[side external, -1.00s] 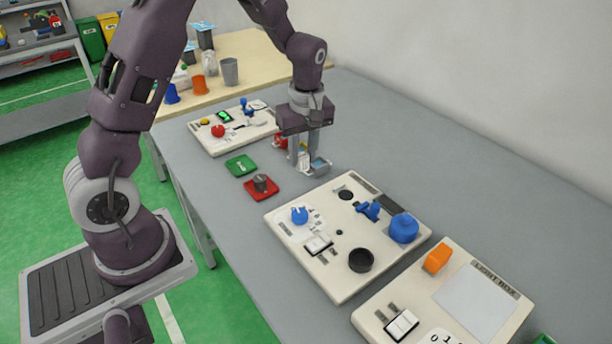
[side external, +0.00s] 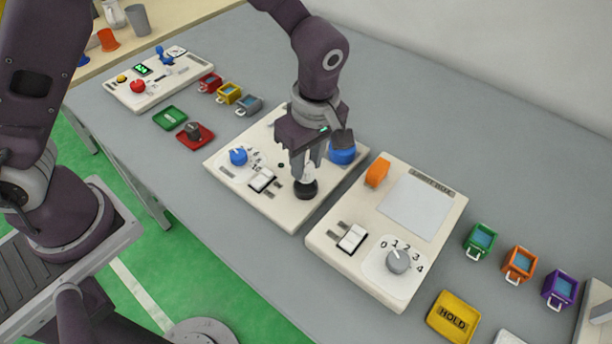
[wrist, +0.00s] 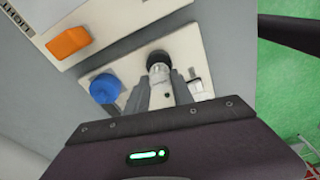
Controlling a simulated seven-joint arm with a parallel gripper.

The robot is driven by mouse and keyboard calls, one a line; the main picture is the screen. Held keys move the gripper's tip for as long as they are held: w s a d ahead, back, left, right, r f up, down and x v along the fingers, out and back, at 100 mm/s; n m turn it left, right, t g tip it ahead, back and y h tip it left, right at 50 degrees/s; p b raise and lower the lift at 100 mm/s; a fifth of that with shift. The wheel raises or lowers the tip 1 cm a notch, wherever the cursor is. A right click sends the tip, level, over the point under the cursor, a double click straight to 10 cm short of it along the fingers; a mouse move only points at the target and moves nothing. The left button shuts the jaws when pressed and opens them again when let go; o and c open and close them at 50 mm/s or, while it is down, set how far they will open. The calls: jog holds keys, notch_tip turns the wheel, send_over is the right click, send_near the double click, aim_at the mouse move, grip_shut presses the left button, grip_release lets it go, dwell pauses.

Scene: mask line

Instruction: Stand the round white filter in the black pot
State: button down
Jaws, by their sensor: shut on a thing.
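My gripper (side external: 309,166) is low over the front right part of the middle white panel (side external: 228,176), its fingers pointing down. It is shut on a small pale thing, which looks like the round white filter (side external: 308,173); little of it shows between the fingers. The black pot (side external: 306,190) is directly below the fingertips on the panel. In the wrist view the black pot (wrist: 158,59) is just beyond the fingertips (wrist: 160,84). I cannot tell whether the filter touches the pot or is inside it.
The panel also carries a blue dial (side external: 238,156), a rocker switch (side external: 262,180) and a large blue knob (side external: 342,153), close behind my gripper. An orange block (side external: 377,173) stands on the neighbouring panel. A grey cup (side external: 248,105) stands beside yellow and red ones.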

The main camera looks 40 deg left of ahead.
aim_at(306, 176)
jog(key=shift+f, duration=1.95)
jog(key=c, duration=1.1)
grip_release()
jog(key=shift+f, duration=0.15)
